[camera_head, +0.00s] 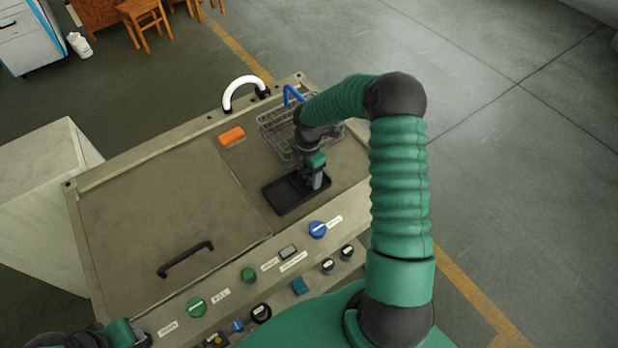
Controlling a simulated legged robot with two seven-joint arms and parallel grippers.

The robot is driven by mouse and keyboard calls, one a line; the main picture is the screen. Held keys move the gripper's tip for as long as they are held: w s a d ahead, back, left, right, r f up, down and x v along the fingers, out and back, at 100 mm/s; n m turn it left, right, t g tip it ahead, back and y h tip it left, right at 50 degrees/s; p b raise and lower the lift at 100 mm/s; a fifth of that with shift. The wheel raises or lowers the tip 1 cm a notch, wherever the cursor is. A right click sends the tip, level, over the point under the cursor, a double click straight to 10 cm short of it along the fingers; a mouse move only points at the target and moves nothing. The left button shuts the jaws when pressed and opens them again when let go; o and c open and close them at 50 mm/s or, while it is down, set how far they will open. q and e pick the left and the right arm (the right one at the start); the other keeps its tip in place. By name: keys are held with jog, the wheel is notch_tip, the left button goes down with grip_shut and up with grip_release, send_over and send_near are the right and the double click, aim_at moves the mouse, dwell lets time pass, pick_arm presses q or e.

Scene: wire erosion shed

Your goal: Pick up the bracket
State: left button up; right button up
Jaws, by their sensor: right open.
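My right gripper (315,183) points down over the right part of a shallow black tray (283,194) on the machine top. Its jaws are open. I cannot make out a bracket apart from the gripper; the grey fingers and the dark tray blend together, and part of the tray is hidden behind them. My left gripper (128,336) shows only partly at the bottom left corner, by the machine's front edge, and its jaws are not clear.
A wire basket (272,128) with a blue handle (293,95) stands just behind my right gripper. An orange block (232,137) lies left of it. A black handle (186,260) rises from the bare left panel. Knobs, including a blue one (318,229), line the front.

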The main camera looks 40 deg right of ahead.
jog(key=shift+a+f, duration=0.2)
jog(key=shift+f, duration=0.65)
jog(key=shift+d+f, duration=0.15)
jog(key=shift+d, duration=0.25)
jog(key=shift+d+f, duration=0.1)
jog(key=shift+d, duration=0.15)
jog(key=shift+c, duration=1.1)
jog(key=shift+d, duration=0.15)
jog(key=c, duration=0.5)
jog(key=shift+w+a, duration=0.1)
jog(key=shift+a, duration=0.35)
grip_shut()
